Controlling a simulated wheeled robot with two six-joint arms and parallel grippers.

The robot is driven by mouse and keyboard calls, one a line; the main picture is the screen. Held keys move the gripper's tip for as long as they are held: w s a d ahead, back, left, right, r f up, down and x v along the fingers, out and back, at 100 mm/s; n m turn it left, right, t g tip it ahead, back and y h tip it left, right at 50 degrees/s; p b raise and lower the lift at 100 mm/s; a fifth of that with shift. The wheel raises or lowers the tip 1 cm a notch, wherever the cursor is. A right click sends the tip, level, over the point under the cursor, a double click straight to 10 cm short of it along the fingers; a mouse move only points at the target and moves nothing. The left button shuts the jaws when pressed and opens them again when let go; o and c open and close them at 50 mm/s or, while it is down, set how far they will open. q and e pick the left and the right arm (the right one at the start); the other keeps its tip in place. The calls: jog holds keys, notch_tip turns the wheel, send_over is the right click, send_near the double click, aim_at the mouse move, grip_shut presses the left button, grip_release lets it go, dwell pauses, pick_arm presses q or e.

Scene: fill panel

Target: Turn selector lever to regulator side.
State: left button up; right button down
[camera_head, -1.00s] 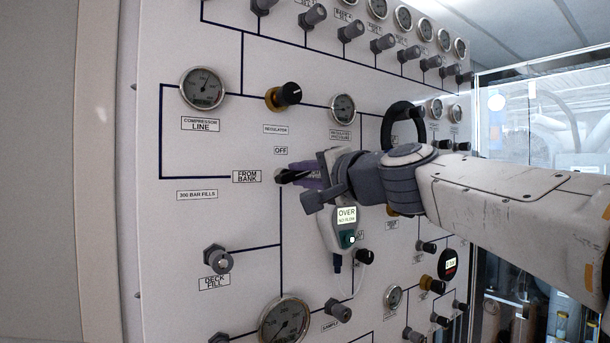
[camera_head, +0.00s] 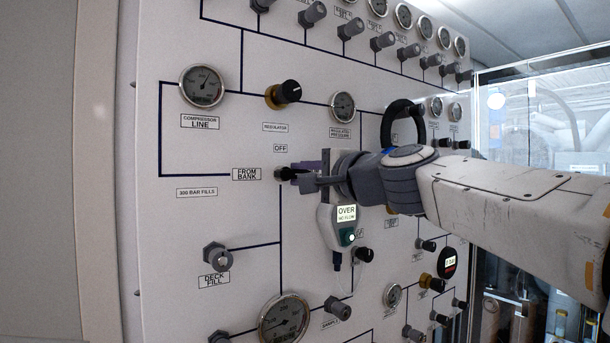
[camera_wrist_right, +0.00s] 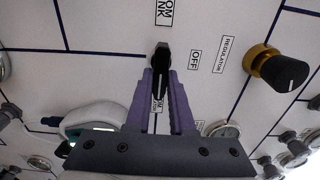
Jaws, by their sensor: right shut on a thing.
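The selector lever (camera_head: 283,174), small and black, sits on the panel just right of the FROM BANK label (camera_head: 247,175) and below the OFF label (camera_head: 280,148). In the right wrist view the lever (camera_wrist_right: 160,62) stands between the purple fingers of my right gripper (camera_wrist_right: 160,80). My right gripper (camera_head: 300,172) is shut on it, reaching in from the right in the head view. Another label (camera_wrist_right: 157,103), ending in "OM", is partly hidden between the fingers. The lever's exact angle is hard to tell. My left gripper is not in view.
A REGULATOR label (camera_head: 275,128) and a black-and-brass knob (camera_head: 284,95) are above the lever. A handheld meter reading OVER (camera_head: 346,213) hangs just below my right gripper. Gauges and knobs cover the panel. The panel's left part has free room.

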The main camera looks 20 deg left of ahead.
jog(key=c, duration=0.8)
grip_release()
jog(key=shift+d, duration=0.1)
jog(key=b+v, duration=0.3)
jog(key=v, duration=0.7)
jog(key=shift+s+d+b, duration=0.15)
jog(key=shift+b, duration=0.2)
